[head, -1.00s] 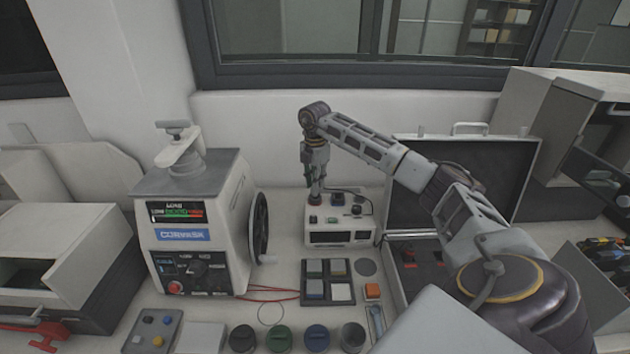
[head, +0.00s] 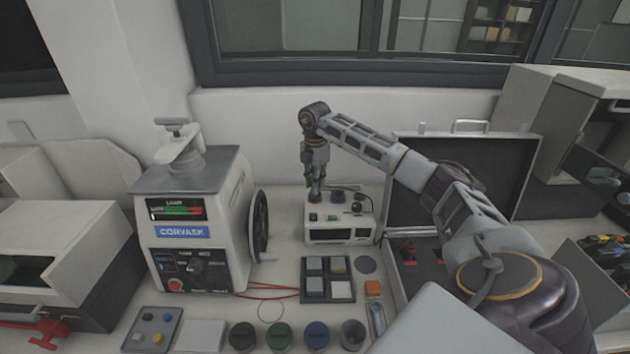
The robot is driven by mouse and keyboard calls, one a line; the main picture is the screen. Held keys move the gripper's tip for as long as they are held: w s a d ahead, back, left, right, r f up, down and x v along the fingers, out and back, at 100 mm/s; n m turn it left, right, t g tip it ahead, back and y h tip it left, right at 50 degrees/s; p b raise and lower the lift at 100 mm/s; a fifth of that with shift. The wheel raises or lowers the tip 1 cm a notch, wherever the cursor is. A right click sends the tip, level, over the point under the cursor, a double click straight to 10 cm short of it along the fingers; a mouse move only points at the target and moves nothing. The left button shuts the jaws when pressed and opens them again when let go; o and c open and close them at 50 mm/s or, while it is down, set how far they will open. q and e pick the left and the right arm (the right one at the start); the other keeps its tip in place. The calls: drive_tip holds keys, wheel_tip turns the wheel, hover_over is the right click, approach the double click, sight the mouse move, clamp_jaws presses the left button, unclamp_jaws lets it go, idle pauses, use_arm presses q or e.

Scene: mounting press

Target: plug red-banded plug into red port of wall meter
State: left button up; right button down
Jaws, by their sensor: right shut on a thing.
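The meter (head: 340,228) is a small white box with a dark front display, standing at the back of the bench by the wall. Its top carries several ports and knobs, with a red port area (head: 315,199) at its left. My right gripper (head: 315,188) points straight down over that left part of the top and is shut. What it holds is too small and covered to make out clearly; it is taken to be the red-banded plug. Whether the plug touches the port cannot be told. My left gripper is not in view.
A large white press (head: 195,225) with a black handwheel stands left of the meter. A dark tray of square samples (head: 328,279) lies in front of the meter. An open case (head: 450,190) stands to the right. Red wires (head: 265,291) lie on the bench.

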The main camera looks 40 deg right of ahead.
drive_tip(key=shift+f+b, duration=0.3)
drive_tip(key=shift+f, duration=0.7)
idle(0.8)
drive_tip(key=c, duration=1.3)
unclamp_jaws()
drive_tip(key=shift+o, duration=0.3)
drive_tip(key=o, duration=0.5)
drive_tip(key=shift+r, duration=0.2)
drive_tip(key=shift+r+p, duration=3)
drive_tip(key=shift+r, duration=0.65)
drive_tip(key=shift+f, duration=0.15)
